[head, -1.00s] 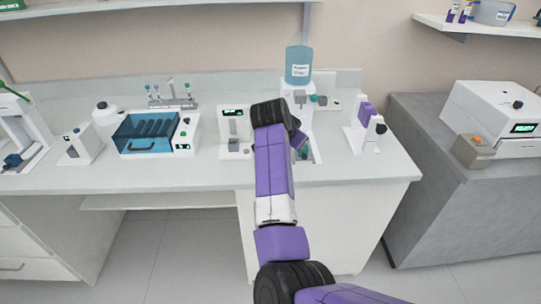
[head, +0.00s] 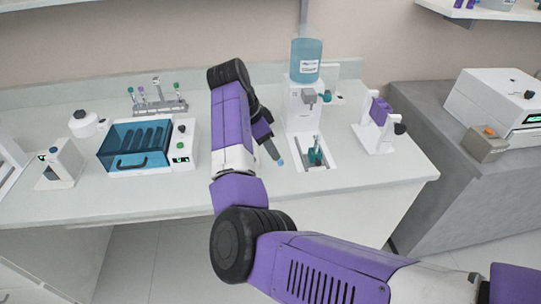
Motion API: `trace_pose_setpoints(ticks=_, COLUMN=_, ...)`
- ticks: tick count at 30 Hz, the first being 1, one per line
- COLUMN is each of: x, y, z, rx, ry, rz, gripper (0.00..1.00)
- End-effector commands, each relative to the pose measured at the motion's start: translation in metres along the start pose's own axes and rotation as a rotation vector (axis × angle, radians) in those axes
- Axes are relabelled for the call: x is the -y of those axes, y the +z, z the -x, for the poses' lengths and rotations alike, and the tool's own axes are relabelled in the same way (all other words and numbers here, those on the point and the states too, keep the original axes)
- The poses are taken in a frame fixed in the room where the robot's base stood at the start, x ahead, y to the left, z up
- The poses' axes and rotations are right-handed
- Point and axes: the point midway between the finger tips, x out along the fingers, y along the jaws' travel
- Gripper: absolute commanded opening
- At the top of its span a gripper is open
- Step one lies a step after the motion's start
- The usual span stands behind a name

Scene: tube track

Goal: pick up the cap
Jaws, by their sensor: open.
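My gripper (head: 276,156) hangs over the bench left of the dispenser, pointing down and to the right, apart from the teal piece. It is open, seen edge-on, with a pale blue spot at its tip. A teal holder with a clear upright tube (head: 316,155) stands in the tray in front of the dispenser, right of my gripper.
A blue water bottle (head: 307,62) tops the dispenser. A white stand with a purple block (head: 381,112) is to the right. A blue-lidded machine (head: 140,145) and tube rack (head: 158,102) are to the left. My arm hides some bench behind it.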

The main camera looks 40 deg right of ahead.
Motion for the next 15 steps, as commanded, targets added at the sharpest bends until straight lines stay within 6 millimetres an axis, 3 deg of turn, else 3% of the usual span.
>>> trace_pose_setpoints(ticks=15, x=0.005, y=-0.007, z=-0.051, rx=0.002, ry=0.006, rz=-0.001, gripper=0.44)
